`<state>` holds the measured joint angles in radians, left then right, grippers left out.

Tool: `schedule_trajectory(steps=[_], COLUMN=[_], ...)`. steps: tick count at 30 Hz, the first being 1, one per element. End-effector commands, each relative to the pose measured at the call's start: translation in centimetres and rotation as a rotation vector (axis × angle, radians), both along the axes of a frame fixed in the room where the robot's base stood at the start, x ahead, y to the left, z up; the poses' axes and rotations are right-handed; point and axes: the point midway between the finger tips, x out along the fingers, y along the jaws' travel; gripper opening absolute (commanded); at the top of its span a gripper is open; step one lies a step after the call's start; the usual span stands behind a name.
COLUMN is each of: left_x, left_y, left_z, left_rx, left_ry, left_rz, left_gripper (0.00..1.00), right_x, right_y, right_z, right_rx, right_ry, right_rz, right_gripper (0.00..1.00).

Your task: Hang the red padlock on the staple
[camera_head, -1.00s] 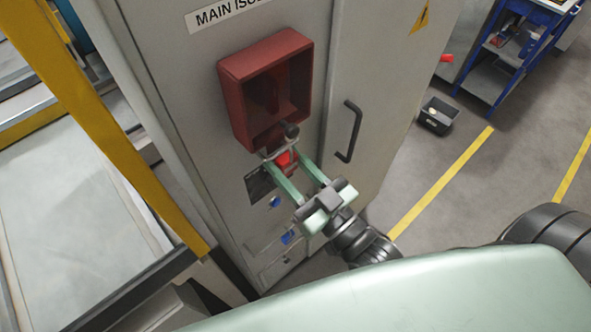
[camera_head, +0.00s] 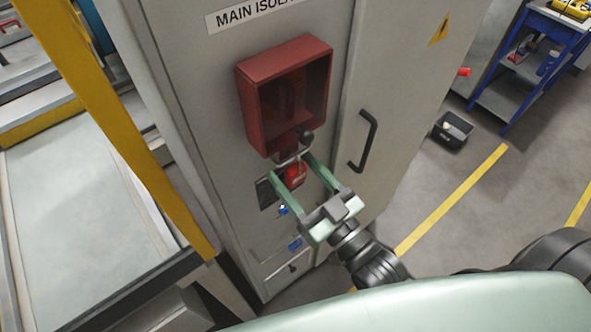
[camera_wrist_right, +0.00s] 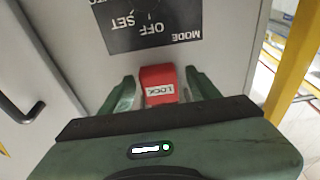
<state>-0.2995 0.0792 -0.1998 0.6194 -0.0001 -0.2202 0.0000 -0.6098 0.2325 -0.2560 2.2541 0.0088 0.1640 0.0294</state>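The red padlock (camera_head: 294,176) is just below the red box on the grey cabinet. Its body, labelled LOCK, also shows in the right wrist view (camera_wrist_right: 158,83). A grey metal loop (camera_head: 290,156) is above the body, against a dark-tipped metal fitting (camera_head: 305,137) at the box's lower edge, which looks like the staple. Whether the loop passes through it is too small to tell. My right gripper (camera_head: 293,163) has its green fingers on both sides of the padlock, with a narrow gap visible beside the body in the wrist view. My left gripper is out of view.
The open-fronted red box (camera_head: 285,95) stands out from the cabinet above the padlock. A dark door handle (camera_head: 364,141) is to the right. A black mode panel (camera_wrist_right: 150,27) lies behind the padlock. A yellow post (camera_head: 140,150) stands at left. Floor at right holds a black bin (camera_head: 453,130).

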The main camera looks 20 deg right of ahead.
Motion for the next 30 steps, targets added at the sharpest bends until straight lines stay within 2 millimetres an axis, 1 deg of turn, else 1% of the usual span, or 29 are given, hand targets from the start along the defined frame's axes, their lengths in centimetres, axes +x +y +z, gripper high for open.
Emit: schedule_trajectory(steps=[5, 8, 11, 16, 21, 25, 30], left_x=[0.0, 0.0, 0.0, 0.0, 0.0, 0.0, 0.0], left_y=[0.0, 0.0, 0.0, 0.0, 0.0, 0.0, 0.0], left_z=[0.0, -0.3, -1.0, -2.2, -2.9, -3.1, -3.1], left_rx=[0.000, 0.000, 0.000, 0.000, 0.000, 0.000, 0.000], left_ry=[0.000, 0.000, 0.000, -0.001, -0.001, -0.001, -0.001], left_rz=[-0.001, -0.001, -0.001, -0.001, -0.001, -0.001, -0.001], left_gripper=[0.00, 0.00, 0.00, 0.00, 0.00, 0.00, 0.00], right_x=[0.0, -0.5, -1.6, -4.4, -6.4, -7.1, -7.2], right_y=[0.0, -0.2, -0.6, -1.6, -2.3, -2.6, -2.6], right_z=[-0.1, -0.3, -0.8, -1.5, -1.7, -1.7, -1.6], right_rx=[-0.001, -0.001, -0.002, -0.001, -0.001, 0.000, 0.000], right_ry=[0.002, 0.003, 0.005, 0.007, 0.004, 0.001, 0.000], right_rz=[0.000, 0.000, 0.001, 0.000, 0.000, 0.000, 0.000], right_gripper=[0.61, 0.61, 0.61, 0.61, 0.61, 0.61, 0.61])
